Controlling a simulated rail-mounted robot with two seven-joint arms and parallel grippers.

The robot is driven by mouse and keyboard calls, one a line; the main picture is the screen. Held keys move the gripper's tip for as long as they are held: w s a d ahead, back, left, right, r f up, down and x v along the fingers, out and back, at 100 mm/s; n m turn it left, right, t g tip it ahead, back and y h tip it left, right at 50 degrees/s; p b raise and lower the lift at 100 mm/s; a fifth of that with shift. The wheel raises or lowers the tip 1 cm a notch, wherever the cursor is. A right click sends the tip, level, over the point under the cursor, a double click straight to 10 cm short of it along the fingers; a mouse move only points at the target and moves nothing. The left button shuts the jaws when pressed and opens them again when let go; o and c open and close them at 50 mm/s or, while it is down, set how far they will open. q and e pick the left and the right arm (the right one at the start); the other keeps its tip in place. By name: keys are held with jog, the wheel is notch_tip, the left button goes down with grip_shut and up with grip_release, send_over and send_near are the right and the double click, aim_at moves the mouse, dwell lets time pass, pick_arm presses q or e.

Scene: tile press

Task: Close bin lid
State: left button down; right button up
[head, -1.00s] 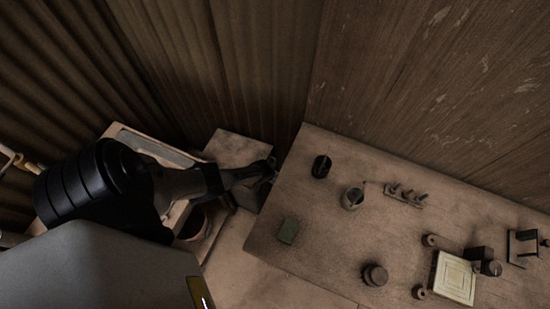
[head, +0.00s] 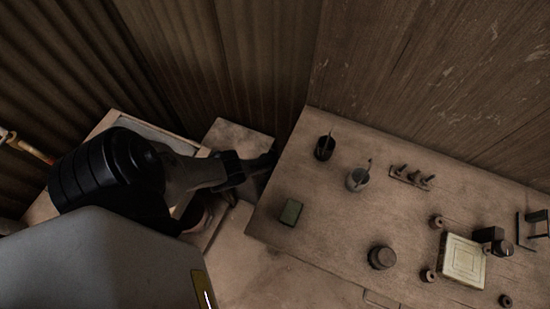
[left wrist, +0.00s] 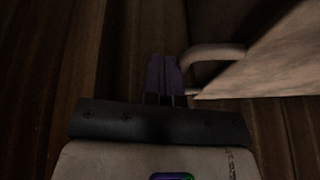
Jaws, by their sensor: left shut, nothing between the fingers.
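There, a curved handle-like bar (left wrist: 215,53) is just right of the fingertips, next to a pale flat panel (left wrist: 265,62). I cannot tell whether the fingers touch the bar. A pale box-like unit (head: 238,138) stands behind my left arm in the head view. I cannot tell for sure which part is the bin lid, as my arm hides much of this area. My right gripper is not in view.
The worktable (head: 330,245) holds a green block (head: 291,212), dark cups (head: 325,148), a peg rack (head: 411,177), a round dark pot (head: 382,257) and a pale square tile plate (head: 463,260). A framed tray (head: 150,128) is behind my arm. Wooden walls close off the back.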

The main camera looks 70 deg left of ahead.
pick_arm(q)
jog(key=shift+r, duration=0.1)
jog(key=p+v, duration=1.2)
jog(key=v, duration=0.1)
jog(key=shift+r+p, duration=0.3)
jog(key=shift+r, duration=0.05)
